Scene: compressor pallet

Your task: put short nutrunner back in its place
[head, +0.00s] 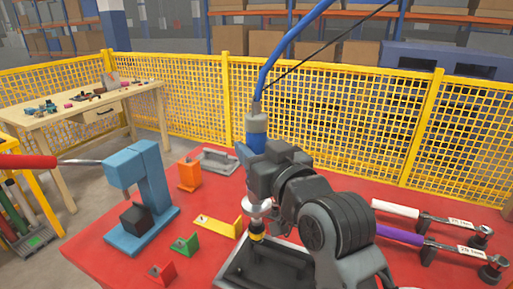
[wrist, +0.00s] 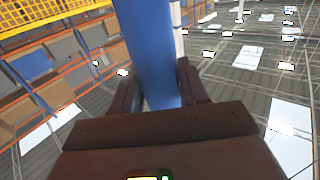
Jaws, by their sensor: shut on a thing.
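The short nutrunner (head: 256,144), with a blue and grey body, stands upright above the red table, with a blue hose rising from its top. My gripper (head: 247,152) is shut on its body. The wrist view shows the blue body (wrist: 148,50) between my two dark fingers (wrist: 159,90). Below my gripper, a silver part and a yellow-ringed dark tip (head: 257,236) show over a dark tray (head: 232,268). My arm hides part of the tool and tray. I cannot tell whether the tip touches anything. Which spot is the nutrunner's place is not clear.
On the red table (head: 100,252) are a blue stand (head: 151,180), orange (head: 189,175), yellow (head: 222,228), green (head: 185,243) and red (head: 161,272) holders, and a grey frame (head: 217,158). White-handled (head: 395,208) and purple-handled (head: 398,235) wrenches lie right. Yellow fence stands behind.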

